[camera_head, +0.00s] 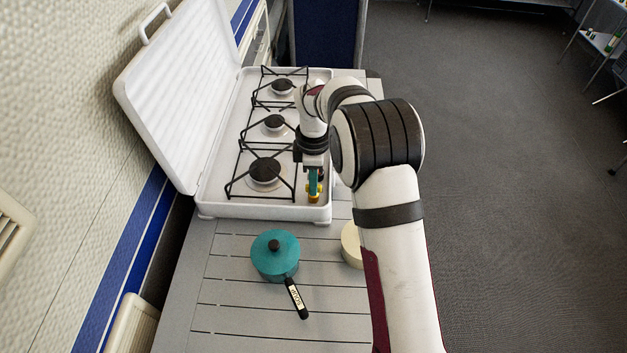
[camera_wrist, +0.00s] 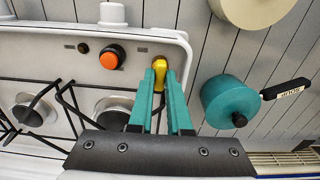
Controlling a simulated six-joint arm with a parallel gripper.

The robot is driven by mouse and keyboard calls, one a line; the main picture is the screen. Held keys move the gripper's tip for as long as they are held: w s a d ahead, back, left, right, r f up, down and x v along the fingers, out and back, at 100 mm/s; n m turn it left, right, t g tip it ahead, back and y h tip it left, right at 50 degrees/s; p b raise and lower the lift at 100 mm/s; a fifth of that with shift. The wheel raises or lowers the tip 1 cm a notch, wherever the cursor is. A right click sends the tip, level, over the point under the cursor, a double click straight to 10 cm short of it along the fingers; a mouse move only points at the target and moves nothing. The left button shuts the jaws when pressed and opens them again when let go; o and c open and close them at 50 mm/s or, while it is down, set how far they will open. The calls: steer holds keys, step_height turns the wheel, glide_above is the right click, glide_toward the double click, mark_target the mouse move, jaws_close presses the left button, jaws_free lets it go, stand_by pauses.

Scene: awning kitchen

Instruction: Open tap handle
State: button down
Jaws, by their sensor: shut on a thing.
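The yellow tap handle (camera_wrist: 157,62) sits at the corner of the white stove's front edge in the wrist view. My gripper (camera_wrist: 165,70) has its two teal fingers closed on it, partly hiding it. In the head view, my gripper (camera_head: 314,184) points down at the stove's near right corner, with some yellow of the tap handle (camera_head: 312,198) showing at the fingertips. The handle's exact turn angle is hard to tell.
The stove (camera_head: 265,211) has several burners under black grates and a raised white lid (camera_head: 180,90). An orange knob (camera_wrist: 109,60) is beside the tap handle. A teal lidded pot (camera_head: 268,262) and a cream pot (camera_head: 351,246) stand on the slatted table (camera_head: 225,300).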

steer(key=c, duration=0.9)
jaws_free()
steer(key=shift+o, duration=0.2)
step_height(320, 180, up, 16)
steer(key=s+d+r+m, duration=0.2)
steer(key=s+d+m, duration=0.15)
steer(key=s, duration=0.25)
steer(key=s+d+r+m, duration=0.2)
steer(key=s+m, duration=0.3)
steer(key=s+d+f+m+y, duration=0.1)
steer(key=s+d+f+m, duration=0.1)
steer(key=s+m, duration=0.5)
steer(key=s+d+f+m, duration=0.1)
steer(key=s+f+m, duration=0.4)
steer(key=s, duration=1)
steer(key=m, duration=0.3)
steer(key=shift+s+d+y, duration=0.35)
steer(key=shift+y, duration=0.05)
